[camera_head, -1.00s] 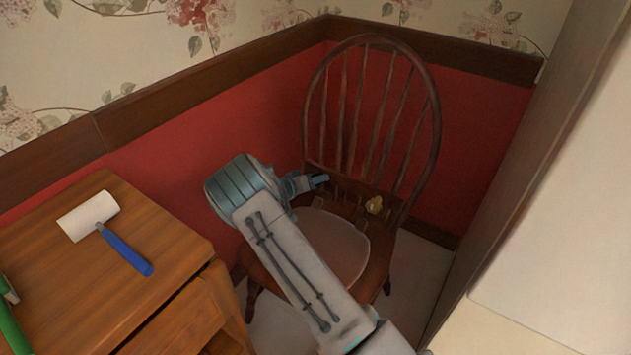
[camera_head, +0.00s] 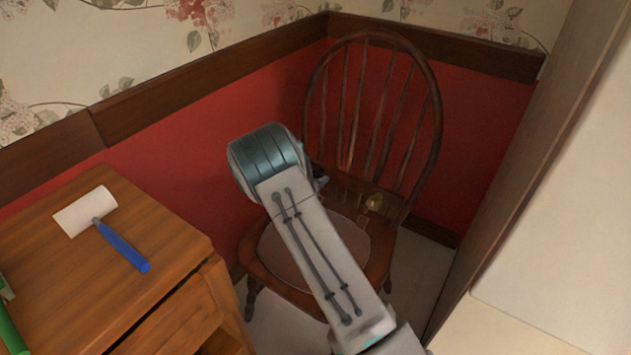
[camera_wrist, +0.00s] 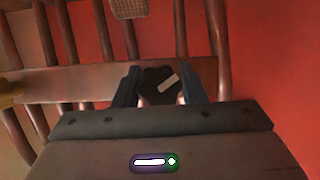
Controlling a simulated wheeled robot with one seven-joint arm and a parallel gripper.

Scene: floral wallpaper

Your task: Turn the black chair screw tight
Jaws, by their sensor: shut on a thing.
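The black chair screw (camera_wrist: 155,80) shows in the wrist view as a dark round knob with a pale bar on its face. My gripper (camera_wrist: 160,88) has one finger on each side of the screw and is shut on it. The brown wooden chair (camera_head: 382,250) stands in the corner in the head view, with a hooped, spindled back and a pale seat pad. There, my arm hides the screw and nearly all of my gripper, at the lower left of the chair back. The chair's back rail (camera_wrist: 75,82) crosses behind the fingers in the wrist view.
A small yellowish object (camera_head: 375,202) is at the right of the chair back's base. A wooden cabinet (camera_head: 195,250) at left carries a white roller with a blue handle (camera_head: 122,244) and a green item (camera_head: 10,330). Red-panelled walls close in behind; a tall panel (camera_head: 525,170) stands right.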

